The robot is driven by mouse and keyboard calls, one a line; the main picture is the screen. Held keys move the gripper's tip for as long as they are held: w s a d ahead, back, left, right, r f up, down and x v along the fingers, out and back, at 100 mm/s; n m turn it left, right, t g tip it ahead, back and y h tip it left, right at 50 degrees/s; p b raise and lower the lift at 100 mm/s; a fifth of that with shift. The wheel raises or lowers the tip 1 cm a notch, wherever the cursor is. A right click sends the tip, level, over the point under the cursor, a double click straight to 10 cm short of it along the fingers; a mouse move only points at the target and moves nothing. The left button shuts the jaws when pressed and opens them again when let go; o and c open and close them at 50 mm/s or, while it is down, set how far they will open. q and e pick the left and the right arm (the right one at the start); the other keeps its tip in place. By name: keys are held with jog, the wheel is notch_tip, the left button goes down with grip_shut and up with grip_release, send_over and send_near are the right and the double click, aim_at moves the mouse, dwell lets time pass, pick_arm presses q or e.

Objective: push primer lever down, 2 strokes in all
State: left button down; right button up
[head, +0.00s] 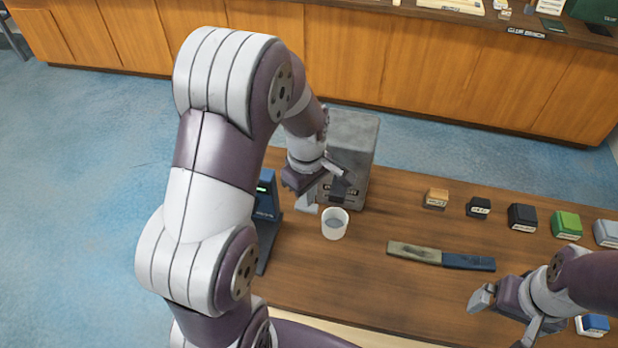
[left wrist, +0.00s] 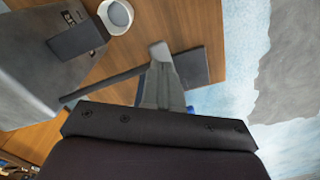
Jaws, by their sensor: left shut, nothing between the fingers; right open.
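A grey box-shaped machine (head: 352,135) stands at the back of the wooden table, with a dark spout block (head: 341,188) on its front. In the left wrist view, a thin dark bar (left wrist: 100,85), which looks like the primer lever, runs out from the side of the grey machine (left wrist: 35,65). My left gripper (head: 308,205) is shut and empty beside the machine. Its fingertips (left wrist: 160,55) are close to the bar's outer end; I cannot tell whether they touch. My arm mostly hides the lever in the head view. My right gripper (head: 503,316) is open and empty at the lower right.
A white cup (head: 335,224) stands in front of the machine and below the spout. A blue device with a green display (head: 266,197) is to the left. A two-coloured strip (head: 441,256) and several small blocks, including a green one (head: 566,224), lie to the right.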

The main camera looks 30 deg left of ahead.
pick_arm(q)
jog(key=shift+r+p, duration=2.6)
jog(key=shift+r, duration=0.5)
jog(key=shift+r, duration=0.1)
notch_tip(320, 180, up, 5)
jog(key=p, duration=0.4)
jog(key=s+d+f+m+b, duration=0.2)
jog(key=s+f+m+b, duration=0.2)
jog(key=f+m+b, duration=0.3)
jog(key=s+d+f+m+t+b, duration=0.1)
jog(key=s+d+f+m+b, duration=0.2)
jog(key=s+f+m+b, duration=0.2)
notch_tip(320, 180, down, 5)
jog(key=m+b, duration=0.2)
jog(key=b, duration=0.4)
jog(key=shift+d+r+m, duration=0.15)
jog(key=shift+m, duration=0.25)
